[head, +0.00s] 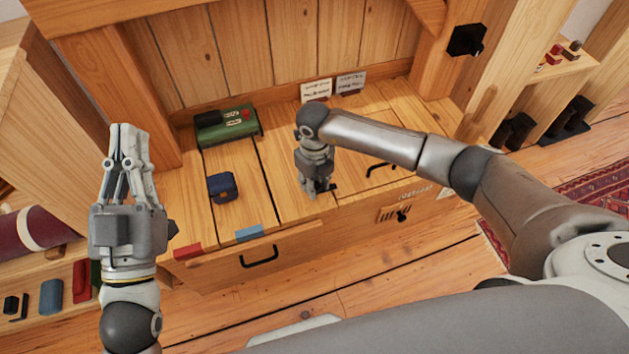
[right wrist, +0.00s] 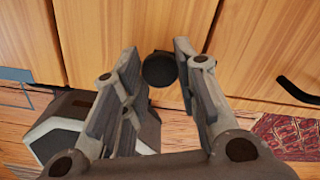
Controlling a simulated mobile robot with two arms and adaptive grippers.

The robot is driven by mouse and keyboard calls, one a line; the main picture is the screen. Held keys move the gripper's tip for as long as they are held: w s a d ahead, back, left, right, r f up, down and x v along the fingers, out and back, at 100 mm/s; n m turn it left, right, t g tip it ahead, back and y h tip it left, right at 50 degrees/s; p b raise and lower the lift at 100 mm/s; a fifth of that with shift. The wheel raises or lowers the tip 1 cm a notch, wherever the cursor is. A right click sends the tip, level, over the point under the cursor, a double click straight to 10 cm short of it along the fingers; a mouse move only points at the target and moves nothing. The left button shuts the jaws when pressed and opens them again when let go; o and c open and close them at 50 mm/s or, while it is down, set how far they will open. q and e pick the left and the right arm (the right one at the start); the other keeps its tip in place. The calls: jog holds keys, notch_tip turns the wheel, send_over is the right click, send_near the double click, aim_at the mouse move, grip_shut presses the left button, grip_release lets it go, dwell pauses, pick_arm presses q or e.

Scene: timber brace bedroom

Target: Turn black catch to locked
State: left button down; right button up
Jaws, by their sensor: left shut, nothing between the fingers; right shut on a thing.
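The black catch (right wrist: 160,68) shows in the right wrist view as a dark rounded piece between the two fingers of my right gripper (right wrist: 158,55), at the edge of the wooden boards. In the head view my right gripper (head: 316,188) points down at the front edge of the wooden top, shut on the catch. Only a small dark bit of the catch (head: 335,187) shows beside the fingers there, so which way it is turned cannot be told. My left gripper (head: 126,130) is raised at the left, fingers pointing up, shut and empty.
A green box (head: 226,126) and a small blue box (head: 222,187) sit on the wooden top. Two label cards (head: 332,87) stand at its back. A black handle (head: 381,166) lies right of my right gripper. A black fitting (head: 466,40) is on the right post.

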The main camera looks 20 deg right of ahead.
jog(key=o, duration=1.1)
jog(key=shift+c, duration=0.2)
jog(key=shift+r, duration=0.15)
notch_tip(320, 180, up, 12)
